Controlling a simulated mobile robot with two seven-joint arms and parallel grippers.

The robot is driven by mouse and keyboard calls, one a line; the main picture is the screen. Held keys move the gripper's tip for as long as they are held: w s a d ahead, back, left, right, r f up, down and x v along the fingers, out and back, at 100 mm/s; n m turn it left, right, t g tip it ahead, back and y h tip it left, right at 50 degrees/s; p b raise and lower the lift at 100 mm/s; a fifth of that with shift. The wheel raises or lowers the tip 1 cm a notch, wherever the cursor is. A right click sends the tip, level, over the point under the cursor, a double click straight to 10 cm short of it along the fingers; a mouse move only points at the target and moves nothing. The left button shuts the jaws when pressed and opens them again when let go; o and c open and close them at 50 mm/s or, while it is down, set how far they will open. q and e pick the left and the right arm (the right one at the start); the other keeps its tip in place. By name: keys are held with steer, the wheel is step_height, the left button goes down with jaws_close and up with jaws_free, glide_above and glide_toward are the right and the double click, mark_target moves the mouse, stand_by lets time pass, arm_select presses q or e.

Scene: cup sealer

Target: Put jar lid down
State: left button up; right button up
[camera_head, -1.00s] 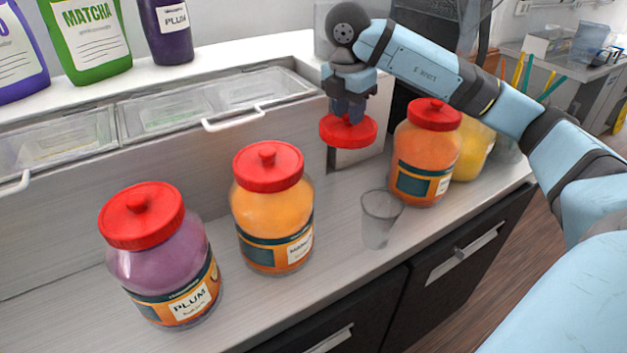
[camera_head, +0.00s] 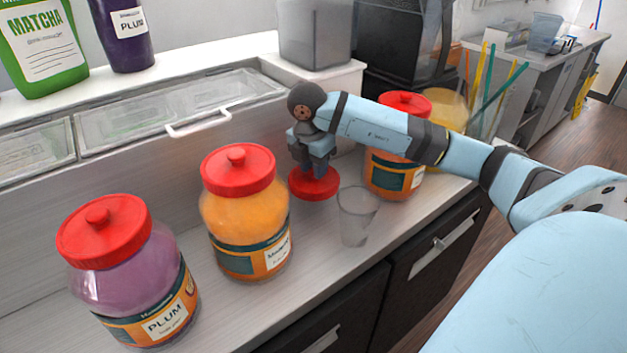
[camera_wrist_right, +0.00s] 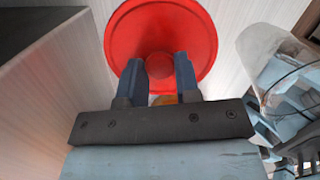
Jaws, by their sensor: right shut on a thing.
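A red jar lid (camera_head: 314,184) is in my right gripper (camera_head: 318,168), low over the counter between the orange jar and the clear cup. In the right wrist view the lid (camera_wrist_right: 160,35) faces the camera, and the fingers of the right gripper (camera_wrist_right: 165,72) are shut on its knob. I cannot tell whether the lid touches the counter. The left gripper is not in view.
A plum jar (camera_head: 125,275), an orange jar (camera_head: 243,220) and another orange jar (camera_head: 385,175) stand on the counter (camera_head: 200,325), each with a red lid. A clear cup (camera_head: 354,220) stands right of the held lid. Lidded bins (camera_head: 180,110) line the back.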

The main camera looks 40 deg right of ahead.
mark_target(314, 182)
step_height(314, 182, down, 4)
steer(key=shift+f, duration=0.25)
steer(key=shift+f, duration=0.2)
steer(key=o, duration=0.9)
steer(key=shift+r, duration=0.15)
